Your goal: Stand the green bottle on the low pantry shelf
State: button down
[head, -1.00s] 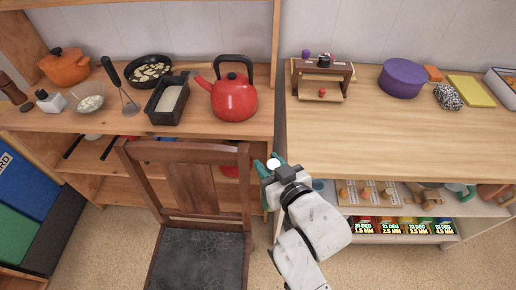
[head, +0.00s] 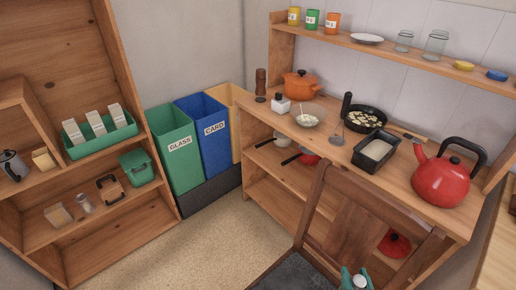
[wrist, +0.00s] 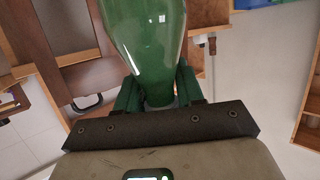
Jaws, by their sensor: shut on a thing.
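The green bottle (wrist: 148,40) fills the upper middle of the wrist view. My gripper (wrist: 156,90) is shut on its narrow end, with a green finger on each side; the bottle's far end is cut off by the frame. In the head view only the tip of my gripper (head: 356,279) shows at the bottom edge, in front of the chair, and the bottle is hardly visible there. A wooden shelf unit at the left has a low shelf (head: 120,222), which looks like the pantry shelf. A small shaker, a light block, a wooden caddy and a green tub stand on it.
A wooden chair (head: 345,220) stands close by my gripper. Glass and card bins (head: 178,150) stand in the corner. The dresser at the right holds a red kettle (head: 442,182) and pans. Open floor (head: 200,240) lies between shelf unit and chair.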

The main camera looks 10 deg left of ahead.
aim_at(40, 240)
jog(key=i+j+u, duration=0.15)
jog(key=u, duration=0.3)
jog(key=i+j+u, duration=0.2)
jog(key=u, duration=0.2)
jog(key=i+j+u, duration=0.1)
jog(key=u, duration=0.35)
jog(key=i+u, duration=0.3)
jog(key=u, duration=0.15)
jog(key=i+l+u, duration=0.1)
jog(key=i, duration=0.35)
jog(key=i+l+u, duration=0.15)
jog(key=i, duration=0.3)
jog(key=i+l+u, duration=0.1)
jog(key=i+l, duration=0.25)
jog(key=i+l+u, duration=0.1)
jog(key=i+l, duration=0.2)
jog(key=i, duration=0.25)
